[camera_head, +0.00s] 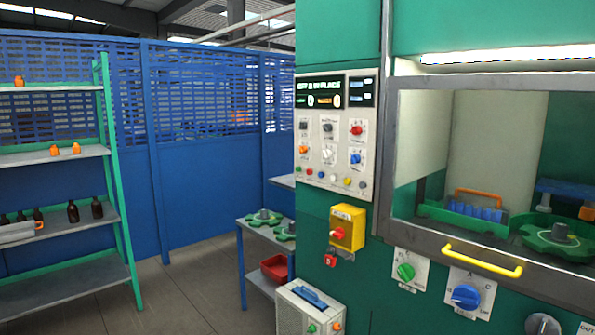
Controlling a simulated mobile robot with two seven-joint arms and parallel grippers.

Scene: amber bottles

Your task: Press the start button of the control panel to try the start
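The control panel (316,180) is a pale upright plate on the green machine front, with a dark display at its top, several knobs and switches, and a row of small coloured buttons along its bottom. A red knob (357,129) and a blue knob (355,158) sit on its right side. Lower on the machine, a green round control (405,271) sits on its own white plate, left of a large blue rotary knob (466,296). The labels are too small to tell which one is the start button. Neither of my grippers is in view.
A yellow box with a red knob (347,228) juts out below the panel. A yellow handle (484,260) sticks out under the machine window. A grey case (308,311) stands below. A shelf with amber bottles (97,207) is at the left. Floor between (190,290) is clear.

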